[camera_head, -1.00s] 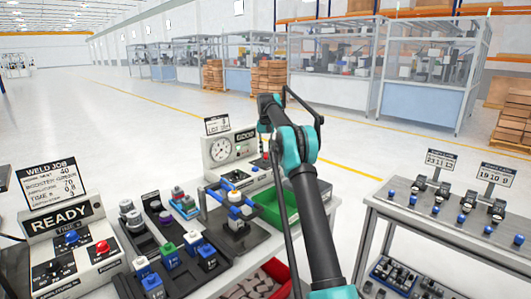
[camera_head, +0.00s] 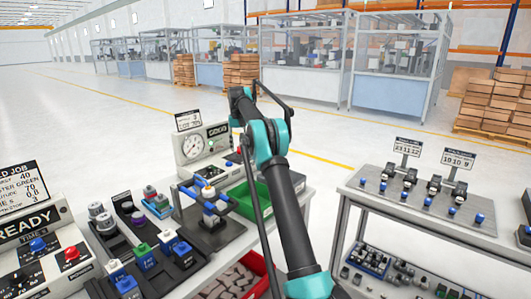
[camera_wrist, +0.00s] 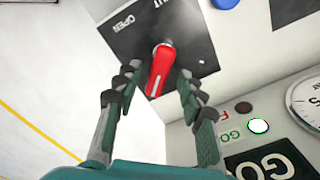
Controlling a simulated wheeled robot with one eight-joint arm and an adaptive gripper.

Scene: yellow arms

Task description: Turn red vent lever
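The red vent lever (camera_wrist: 160,68) shows in the wrist view, on a black plate (camera_wrist: 205,50) marked OPEN at left, with a partly hidden label ending in UT at top. The lever points down toward my gripper, tilted slightly left. My gripper (camera_wrist: 155,80) is open, one finger on each side of the lever, with visible gaps to it. In the head view my arm reaches over the gauge panel (camera_head: 217,130); the lever and my fingertips cannot be made out there.
In the wrist view a GO panel (camera_wrist: 270,160), a lit green button (camera_wrist: 258,125) and a gauge (camera_wrist: 308,103) lie right of the fingers. In the head view a clamp fixture (camera_head: 212,215) and green bin (camera_head: 249,200) stand near my arm. A second bench (camera_head: 420,210) is right.

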